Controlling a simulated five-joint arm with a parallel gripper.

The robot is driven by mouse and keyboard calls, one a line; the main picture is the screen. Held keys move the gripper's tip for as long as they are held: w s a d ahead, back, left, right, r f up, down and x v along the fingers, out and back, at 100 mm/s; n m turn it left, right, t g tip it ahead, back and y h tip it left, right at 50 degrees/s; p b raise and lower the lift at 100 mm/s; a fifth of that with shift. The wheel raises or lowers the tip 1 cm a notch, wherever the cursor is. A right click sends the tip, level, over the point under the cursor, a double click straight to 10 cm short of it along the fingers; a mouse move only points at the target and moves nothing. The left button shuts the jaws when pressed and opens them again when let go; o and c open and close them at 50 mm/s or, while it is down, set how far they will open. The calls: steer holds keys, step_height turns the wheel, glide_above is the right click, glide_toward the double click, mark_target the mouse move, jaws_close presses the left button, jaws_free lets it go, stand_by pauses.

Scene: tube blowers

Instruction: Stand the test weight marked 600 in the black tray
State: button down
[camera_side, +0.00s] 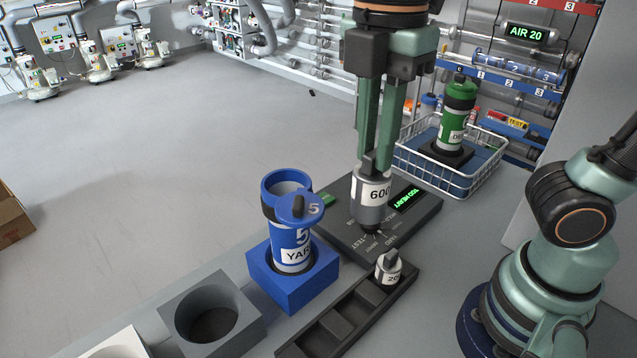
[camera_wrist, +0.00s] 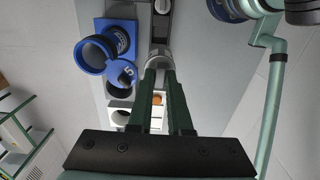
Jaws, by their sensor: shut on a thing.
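The test weight marked 600 (camera_side: 371,202) is a grey cylinder with a white label band and a dark grip on top. My gripper (camera_side: 374,168) is shut on its top grip and holds it upright over the black test panel. I cannot tell whether its base touches the panel. In the wrist view, the grey weight (camera_wrist: 158,58) shows just beyond my fingertips (camera_wrist: 159,72). The black tray (camera_side: 337,326) is long with several compartments, in front of the panel. A smaller white and grey weight (camera_side: 388,267), its label partly readable as 20, stands in its far end.
The black test panel (camera_side: 425,212) has a green display reading TOO HEAVY. A blue canister marked 5 (camera_side: 294,236) stands in a blue block left of the tray. A grey block with a round hole (camera_side: 232,293) is nearer. A wire basket (camera_side: 485,182) holds a green canister (camera_side: 455,115).

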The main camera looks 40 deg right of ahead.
mark_target(366, 217)
step_height(366, 217, down, 23)
steer(key=shift+f, duration=0.15)
stand_by(0.6)
steer(key=shift+f, duration=0.1)
steer(key=c, duration=0.8)
jaws_free()
steer(key=shift+f, duration=0.1)
steer(key=shift+c, duration=0.2)
step_height(366, 217, up, 12)
steer(key=shift+w+d+r, duration=0.1)
steer(key=shift+w+r, duration=0.05)
steer(key=shift+r, duration=0.05)
steer(key=w+d+r+m+t, duration=0.2)
steer(key=w+d+m, duration=0.1)
steer(key=d+m, duration=0.4)
steer(key=w+d+r+m+t, duration=0.2)
steer(key=w+d+m+t, duration=0.1)
steer(key=d+m, duration=0.5)
steer(key=m, duration=0.3)
steer(key=shift+w+r+t, duration=0.3)
steer(key=shift+w, duration=0.05)
